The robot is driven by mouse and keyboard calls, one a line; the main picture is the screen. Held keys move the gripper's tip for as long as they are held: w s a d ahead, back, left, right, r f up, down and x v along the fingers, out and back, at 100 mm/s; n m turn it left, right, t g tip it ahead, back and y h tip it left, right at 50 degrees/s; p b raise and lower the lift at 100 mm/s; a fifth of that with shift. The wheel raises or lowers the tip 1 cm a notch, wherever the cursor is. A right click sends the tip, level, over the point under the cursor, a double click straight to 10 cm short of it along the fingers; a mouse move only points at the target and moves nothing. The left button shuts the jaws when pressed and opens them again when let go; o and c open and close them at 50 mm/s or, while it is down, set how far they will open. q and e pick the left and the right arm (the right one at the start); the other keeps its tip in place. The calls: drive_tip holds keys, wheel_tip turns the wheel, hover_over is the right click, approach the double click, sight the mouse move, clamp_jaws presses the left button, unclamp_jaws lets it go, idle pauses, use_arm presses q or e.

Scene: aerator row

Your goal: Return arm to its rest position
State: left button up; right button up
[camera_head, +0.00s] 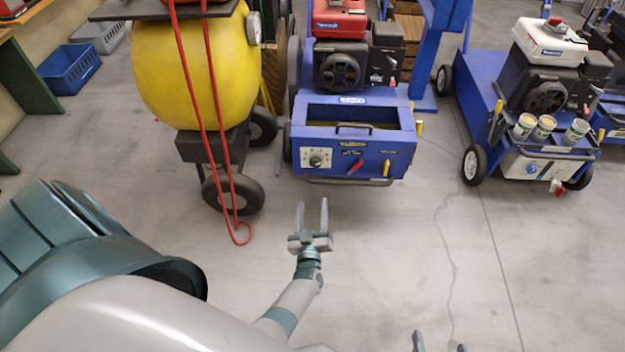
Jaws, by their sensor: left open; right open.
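My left gripper (311,222) is in the middle of the view, open and empty, with its two fingers pointing away from me. It is over bare floor, short of the blue aerator (352,150) and apart from its front bar. My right gripper (438,343) shows only as two spread fingertips at the bottom edge, right of centre. It is open with nothing between the tips; the rest of it is out of frame.
A yellow tank machine (190,75) with a hanging red cord (205,130) stands left of the blue aerator. Another blue machine (545,150) with several cups stands at right. Blue (70,69) and grey baskets (100,36) lie at far left. The near floor (420,260) is clear.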

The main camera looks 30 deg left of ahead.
use_arm(q)
drive_tip(key=shift+r, duration=0.1)
idle(0.3)
